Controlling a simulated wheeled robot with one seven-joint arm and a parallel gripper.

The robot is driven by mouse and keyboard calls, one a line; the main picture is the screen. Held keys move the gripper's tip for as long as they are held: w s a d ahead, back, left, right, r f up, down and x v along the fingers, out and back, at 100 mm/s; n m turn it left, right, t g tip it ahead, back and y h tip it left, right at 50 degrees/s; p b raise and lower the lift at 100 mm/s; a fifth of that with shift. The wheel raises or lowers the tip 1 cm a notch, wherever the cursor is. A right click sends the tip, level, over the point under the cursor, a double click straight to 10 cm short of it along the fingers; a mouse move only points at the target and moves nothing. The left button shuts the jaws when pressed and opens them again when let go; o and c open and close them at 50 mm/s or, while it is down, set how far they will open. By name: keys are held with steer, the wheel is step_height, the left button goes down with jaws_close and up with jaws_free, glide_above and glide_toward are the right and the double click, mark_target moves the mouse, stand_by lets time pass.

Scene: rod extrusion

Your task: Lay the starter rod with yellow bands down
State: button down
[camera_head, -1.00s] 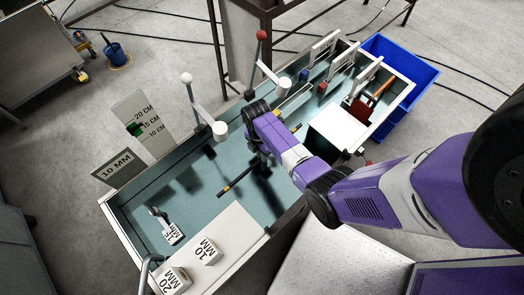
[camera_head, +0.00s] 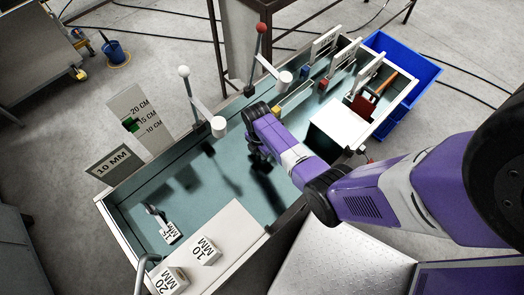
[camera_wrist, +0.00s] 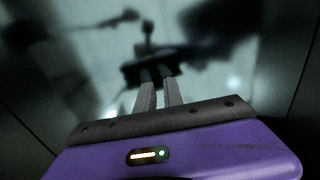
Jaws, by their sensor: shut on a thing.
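My gripper (camera_head: 258,160) is low over the teal-floored trough (camera_head: 160,196), left of the white block inside it. In the wrist view its two fingers (camera_wrist: 158,80) are close together, with something dark at their tips. The starter rod's bands cannot be made out there, and in the head view my arm and gripper hide what is held. A yellowish bar (camera_head: 293,96) shows inside the trough just beyond my forearm; I cannot tell whether it belongs to the rod.
Two levers, one white-knobbed (camera_head: 184,72) and one red-knobbed (camera_head: 261,28), stand along the far wall. White labelled holders (camera_head: 325,52) and a white block (camera_head: 338,122) are at the right. The left-middle floor is clear.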

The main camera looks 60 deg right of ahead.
steer(key=c, duration=1.4)
jaws_free()
steer(key=shift+w+d+r+p, duration=0.1)
steer(key=shift+w+r+p, duration=0.1)
steer(key=shift+r, duration=1.75)
steer(key=shift+w+r+p, duration=0.15)
steer(key=shift+r, duration=1.8)
